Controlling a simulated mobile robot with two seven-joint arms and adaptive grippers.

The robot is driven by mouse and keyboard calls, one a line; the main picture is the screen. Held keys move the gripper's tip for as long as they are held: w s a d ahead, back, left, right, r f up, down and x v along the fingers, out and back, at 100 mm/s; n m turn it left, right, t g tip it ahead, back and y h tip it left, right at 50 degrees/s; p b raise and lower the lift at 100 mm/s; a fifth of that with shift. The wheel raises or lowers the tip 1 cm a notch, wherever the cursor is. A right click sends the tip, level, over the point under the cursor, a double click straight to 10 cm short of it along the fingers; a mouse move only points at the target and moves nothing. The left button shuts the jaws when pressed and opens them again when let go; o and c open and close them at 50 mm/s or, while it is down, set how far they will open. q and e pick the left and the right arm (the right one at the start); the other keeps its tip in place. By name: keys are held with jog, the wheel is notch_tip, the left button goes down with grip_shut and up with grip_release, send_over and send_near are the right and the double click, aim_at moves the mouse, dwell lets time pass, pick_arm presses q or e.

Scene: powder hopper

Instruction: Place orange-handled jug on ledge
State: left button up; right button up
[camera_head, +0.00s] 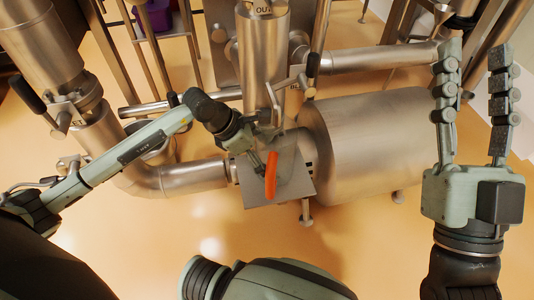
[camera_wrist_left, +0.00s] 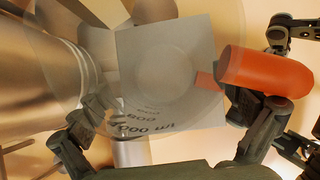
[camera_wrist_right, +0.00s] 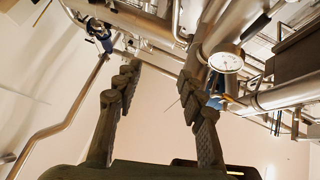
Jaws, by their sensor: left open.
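The jug's orange handle (camera_head: 271,175) shows in the head view against the grey square ledge (camera_head: 293,183). In the left wrist view the handle (camera_wrist_left: 265,73) is at the right, and the jug's clear body (camera_wrist_left: 150,125) with dark volume markings lies over the ledge (camera_wrist_left: 205,30). The jug appears to stand on the ledge, but its base contact is hard to make out. My left gripper (camera_head: 257,160) is open, with one finger close beside the handle; I cannot tell whether they touch. My right gripper (camera_head: 474,75) is open and empty, raised at the right; its fingers also show in the right wrist view (camera_wrist_right: 158,82).
A steel upright pipe (camera_head: 262,50) rises behind the ledge, and a large steel cylinder (camera_head: 365,145) lies to its right. A bent pipe (camera_head: 165,178) runs to its left. A purple container (camera_head: 154,16) is at the back. The orange floor in front is mostly clear.

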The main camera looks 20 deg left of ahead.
pick_arm(q)
jog(key=p+v, duration=0.1)
jog(key=v, duration=1.1)
jog(key=shift+p, duration=0.35)
pick_arm(e)
jog(key=f+g, duration=0.1)
jog(key=w+a+f+g, duration=0.1)
jog(key=f+g, duration=0.1)
jog(key=shift+w+a+f+h, duration=0.15)
jog(key=shift+w+a+h, duration=0.05)
jog(key=shift+w+h, duration=0.1)
